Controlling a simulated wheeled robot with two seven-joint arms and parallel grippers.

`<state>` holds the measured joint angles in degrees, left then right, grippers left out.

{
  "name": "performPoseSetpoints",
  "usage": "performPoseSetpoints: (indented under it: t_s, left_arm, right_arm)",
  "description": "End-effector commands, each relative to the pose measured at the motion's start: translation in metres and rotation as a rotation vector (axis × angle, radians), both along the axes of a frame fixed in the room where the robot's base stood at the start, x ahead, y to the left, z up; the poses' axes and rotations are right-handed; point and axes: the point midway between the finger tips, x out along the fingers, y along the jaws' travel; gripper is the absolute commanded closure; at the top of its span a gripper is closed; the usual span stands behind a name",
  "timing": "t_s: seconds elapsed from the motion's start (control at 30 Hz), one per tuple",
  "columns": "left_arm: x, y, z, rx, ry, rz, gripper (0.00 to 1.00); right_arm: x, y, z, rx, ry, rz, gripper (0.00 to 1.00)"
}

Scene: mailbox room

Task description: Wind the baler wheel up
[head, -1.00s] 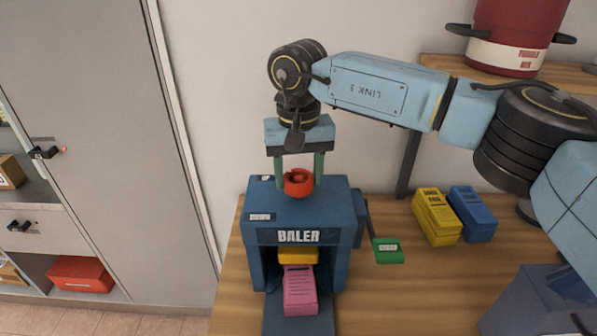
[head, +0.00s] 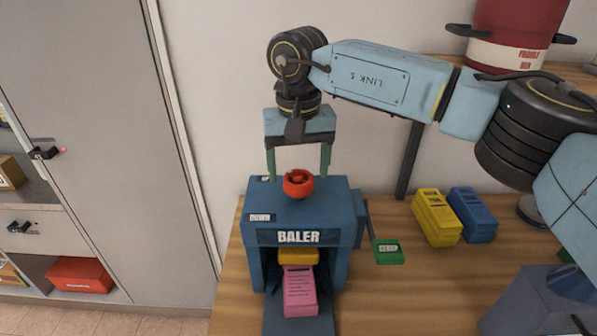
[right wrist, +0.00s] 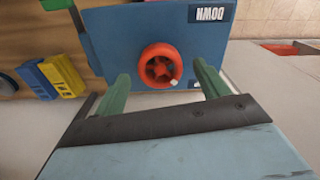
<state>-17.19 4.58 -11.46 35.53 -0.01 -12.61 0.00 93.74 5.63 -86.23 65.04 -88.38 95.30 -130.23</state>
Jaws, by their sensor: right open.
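The blue baler (head: 298,238) stands on the wooden table. Its small red wheel (head: 298,183) sits on the top face, and the wheel also shows in the right wrist view (right wrist: 160,66). A label reading DOWN (right wrist: 212,11) is on the baler's top in the wrist view. My right gripper (head: 299,176) is open above the baler, pointing down. Its two green fingers are spread either side of the wheel, with visible gaps, and hold nothing. A pink block (head: 299,290) and a yellow block (head: 298,256) lie in the baler's front opening. My left gripper is not in view.
A crank with a green handle (head: 388,251) sticks out at the baler's right side. Yellow (head: 437,217) and blue (head: 473,214) bundles lie to the right. A red pot (head: 515,35) stands on the shelf behind. A grey cabinet (head: 95,130) is at left.

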Motion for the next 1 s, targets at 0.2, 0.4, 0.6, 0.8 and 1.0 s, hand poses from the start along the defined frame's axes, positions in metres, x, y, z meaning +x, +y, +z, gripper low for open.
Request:
performPoseSetpoints:
  t_s: [0.2, 0.4, 0.6, 0.8, 1.0]
  left_arm:
    - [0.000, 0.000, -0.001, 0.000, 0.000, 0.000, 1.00]
    - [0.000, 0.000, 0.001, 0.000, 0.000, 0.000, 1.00]
    - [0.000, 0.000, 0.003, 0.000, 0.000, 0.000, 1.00]
    - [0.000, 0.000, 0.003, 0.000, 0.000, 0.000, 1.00]
    - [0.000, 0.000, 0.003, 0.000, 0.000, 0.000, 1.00]
  right_arm:
    - [0.000, 0.001, 0.051, 0.001, -0.005, 0.000, 0.26]
    - [0.000, 0.001, 0.092, 0.001, -0.004, 0.000, 0.26]
    - [0.000, 0.000, 0.113, 0.001, -0.001, 0.001, 0.26]
    - [0.000, 0.000, 0.117, 0.001, -0.001, 0.002, 0.26]
    - [0.000, 0.000, 0.116, 0.001, -0.001, 0.002, 0.26]
